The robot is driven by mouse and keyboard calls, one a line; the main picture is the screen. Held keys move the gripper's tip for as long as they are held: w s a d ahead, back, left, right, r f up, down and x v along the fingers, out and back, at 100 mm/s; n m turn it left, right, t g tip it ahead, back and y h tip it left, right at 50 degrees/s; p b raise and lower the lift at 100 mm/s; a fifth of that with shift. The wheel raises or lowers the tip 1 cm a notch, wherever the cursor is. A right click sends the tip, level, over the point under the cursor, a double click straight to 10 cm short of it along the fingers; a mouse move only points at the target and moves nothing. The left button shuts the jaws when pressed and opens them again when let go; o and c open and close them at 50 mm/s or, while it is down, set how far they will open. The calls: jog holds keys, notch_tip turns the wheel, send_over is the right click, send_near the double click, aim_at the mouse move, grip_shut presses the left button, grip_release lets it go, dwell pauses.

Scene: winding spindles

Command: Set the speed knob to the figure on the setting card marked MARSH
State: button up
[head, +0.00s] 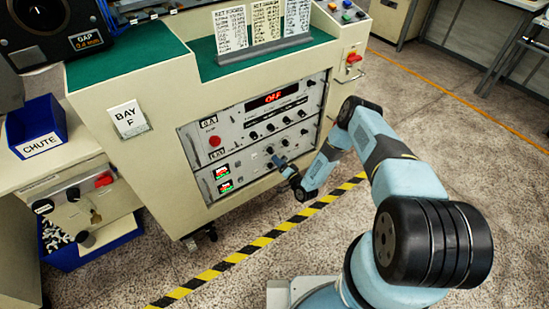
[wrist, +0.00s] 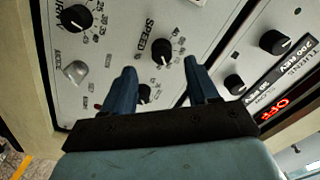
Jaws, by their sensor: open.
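In the wrist view the black speed knob (wrist: 161,50) sits beside the word SPEED on the light grey panel, with small figures around it. Its setting is too small to tell. My gripper (wrist: 159,67) is open, its two blue fingers pointing at the panel on either side of the space below this knob; I cannot tell whether they touch anything. In the head view my gripper (head: 279,161) is at the lower panel. Three setting cards, a left (head: 230,28), a middle (head: 266,21) and a right one (head: 297,17), stand on the machine top; their print is too small to read.
Another black knob (wrist: 144,93) shows between my fingers, and a knob (wrist: 77,16) is at the upper left. The red display (head: 273,97) reads OFF. A red button (head: 214,141) is at the panel's left. Striped tape (head: 250,247) crosses the floor in front.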

jog(key=v, duration=0.8)
dwell(0.4)
